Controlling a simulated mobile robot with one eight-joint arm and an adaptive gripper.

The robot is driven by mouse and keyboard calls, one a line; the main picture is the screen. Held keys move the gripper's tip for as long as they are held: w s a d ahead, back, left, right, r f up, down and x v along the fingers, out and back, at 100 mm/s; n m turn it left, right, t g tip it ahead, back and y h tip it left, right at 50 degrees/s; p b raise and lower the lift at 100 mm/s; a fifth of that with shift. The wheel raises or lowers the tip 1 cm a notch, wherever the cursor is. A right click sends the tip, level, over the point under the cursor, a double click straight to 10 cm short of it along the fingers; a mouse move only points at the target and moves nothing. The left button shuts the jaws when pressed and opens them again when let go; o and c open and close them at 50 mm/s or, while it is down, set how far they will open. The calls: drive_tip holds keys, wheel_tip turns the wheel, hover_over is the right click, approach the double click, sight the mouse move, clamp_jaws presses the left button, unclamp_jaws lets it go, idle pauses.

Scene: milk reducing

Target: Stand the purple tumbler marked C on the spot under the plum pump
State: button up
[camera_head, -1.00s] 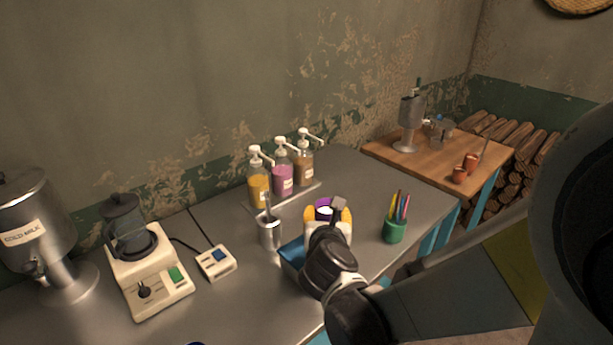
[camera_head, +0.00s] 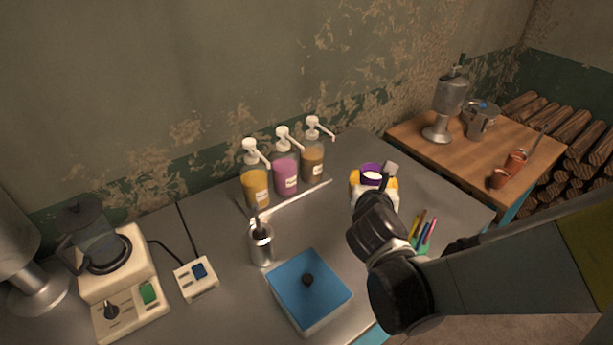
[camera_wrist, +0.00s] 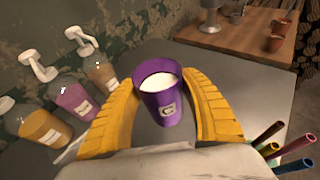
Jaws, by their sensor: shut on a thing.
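The purple tumbler (camera_wrist: 170,109) marked C stands upright with white liquid inside. It sits between the yellow fingers of my gripper (camera_wrist: 166,112), which is shut on it. In the head view my gripper (camera_head: 374,182) and the tumbler's rim (camera_head: 371,170) are right of the pumps, partly hidden by my wrist. The plum pump bottle (camera_head: 286,175) is the middle one of three, with pinkish-purple contents and a white head. It also shows in the wrist view (camera_wrist: 78,100), left of my gripper. The spot under its spout cannot be made out.
A metal cup (camera_head: 261,246), a blue-lidded box (camera_head: 309,290) and a pen holder (camera_wrist: 262,158) stand nearby. The counter behind my gripper is clear.

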drive_tip(key=a+r+n+y+p, duration=0.1)
drive_tip(key=a+n+y+p, duration=0.15)
drive_tip(key=a, duration=0.45)
drive_tip(key=shift+t+y, duration=0.3)
drive_tip(key=shift+y, duration=0.05)
drive_tip(key=w+a+f+b, duration=0.2)
drive_tip(key=a+f, duration=0.1)
drive_tip(key=w+a+f+b, duration=0.2)
drive_tip(key=a+f+b, duration=0.1)
drive_tip(key=f, duration=0.1)
drive_tip(key=w+a+f+b, duration=0.2)
drive_tip(key=a+f+b, duration=0.1)
drive_tip(key=f, duration=0.1)
drive_tip(key=shift+w+f, duration=0.1)
drive_tip(key=shift+w, duration=0.2)
drive_tip(key=shift+d, duration=0.1)
drive_tip(key=o, duration=1.3)
drive_tip(key=shift+o, duration=0.2)
